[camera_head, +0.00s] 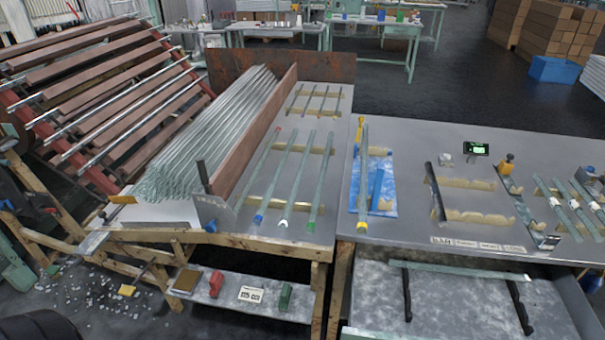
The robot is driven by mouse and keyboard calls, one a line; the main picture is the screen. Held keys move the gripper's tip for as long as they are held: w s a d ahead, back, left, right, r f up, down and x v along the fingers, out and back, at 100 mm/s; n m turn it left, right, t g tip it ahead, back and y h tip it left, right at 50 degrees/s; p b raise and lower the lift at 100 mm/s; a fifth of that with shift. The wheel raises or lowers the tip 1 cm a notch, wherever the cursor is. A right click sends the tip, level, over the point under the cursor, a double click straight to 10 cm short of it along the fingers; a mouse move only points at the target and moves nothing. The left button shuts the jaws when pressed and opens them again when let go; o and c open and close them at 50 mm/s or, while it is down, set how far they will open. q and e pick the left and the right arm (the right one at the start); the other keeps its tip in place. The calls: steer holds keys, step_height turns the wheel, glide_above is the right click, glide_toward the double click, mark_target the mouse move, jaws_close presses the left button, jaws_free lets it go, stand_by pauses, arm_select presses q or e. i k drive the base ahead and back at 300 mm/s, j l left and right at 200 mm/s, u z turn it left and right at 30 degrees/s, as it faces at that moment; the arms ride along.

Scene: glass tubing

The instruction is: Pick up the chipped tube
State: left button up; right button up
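Several greenish glass tubes lie side by side on wooden rests on the left grey table, among them one with a blue near end (273,176), one with a white end (297,178) and one with a green end (316,180). Another tube (363,170) with a yellow end lies over a blue mat (381,203). A single tube (460,270) lies across two black supports in the lower tray. More tubes (558,208) with white bands lie at the right. I cannot make out a chip on any tube. Neither gripper is in view.
A large bundle of tubes (215,135) lies behind a brown board (253,135). A slatted rack (95,95) stands at the left. Empty wooden rests (465,184) and a small green display (476,149) are on the right table (415,145). Glass fragments litter the left floor.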

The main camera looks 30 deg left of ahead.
mark_target(286, 213)
steer(key=u, duration=0.4)
steer(key=j+u, duration=0.2)
steer(key=u, duration=0.25)
steer(key=i+j+u, duration=0.1)
steer(key=u, duration=0.3)
steer(key=i+j, duration=0.15)
steer(key=j, duration=0.2)
steer(key=i+j, duration=0.15)
steer(key=j, duration=0.15)
steer(key=i+j, duration=0.15)
steer(key=j, duration=0.2)
